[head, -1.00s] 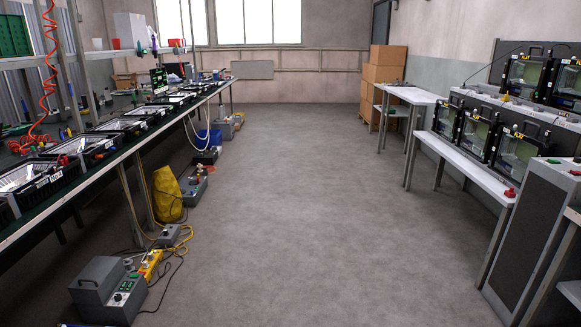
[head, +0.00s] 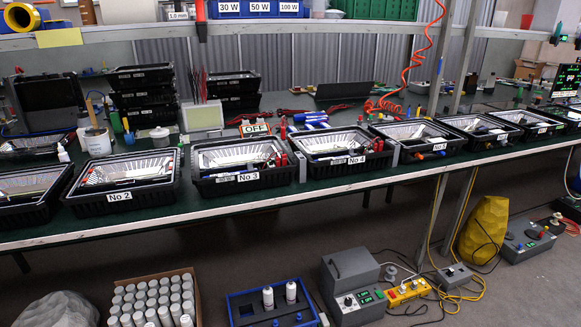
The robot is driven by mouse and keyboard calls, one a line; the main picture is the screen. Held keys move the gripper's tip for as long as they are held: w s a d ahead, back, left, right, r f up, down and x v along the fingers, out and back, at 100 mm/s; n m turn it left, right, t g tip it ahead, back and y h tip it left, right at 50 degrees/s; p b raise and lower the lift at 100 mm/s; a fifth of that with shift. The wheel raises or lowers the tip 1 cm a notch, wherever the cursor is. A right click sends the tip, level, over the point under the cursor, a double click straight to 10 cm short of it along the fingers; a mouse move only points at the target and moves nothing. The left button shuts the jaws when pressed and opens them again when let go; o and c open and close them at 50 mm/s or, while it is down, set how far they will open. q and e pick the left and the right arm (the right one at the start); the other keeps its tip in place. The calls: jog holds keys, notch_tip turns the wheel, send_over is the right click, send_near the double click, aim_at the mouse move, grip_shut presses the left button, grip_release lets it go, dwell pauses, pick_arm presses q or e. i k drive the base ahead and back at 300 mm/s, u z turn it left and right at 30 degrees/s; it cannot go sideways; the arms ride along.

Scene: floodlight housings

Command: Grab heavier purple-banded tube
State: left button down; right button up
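Two white tubes stand upright in a blue-edged tray on the floor, at the bottom centre of the head view: a left tube (head: 268,297) and a right tube (head: 291,291). The blue tray (head: 236,298) is cut by the bottom edge of the picture. Left of it, a cardboard box (head: 191,272) holds many white-capped tubes (head: 150,300) packed in rows. No purple band can be made out on any tube at this size. Neither of my grippers is in view.
A long green-topped bench (head: 330,190) carries several black floodlight housings, one labelled No 2 (head: 119,196). On the floor are a grey device (head: 350,275), a yellow power strip (head: 408,292), cables, a yellow sack (head: 484,230) and a grey lump (head: 57,310).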

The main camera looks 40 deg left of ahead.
aim_at(268, 292)
jog(key=u, duration=1.4)
jog(key=i, duration=1.35)
jog(key=u, duration=0.9)
jog(key=i, duration=0.35)
jog(key=u, duration=0.05)
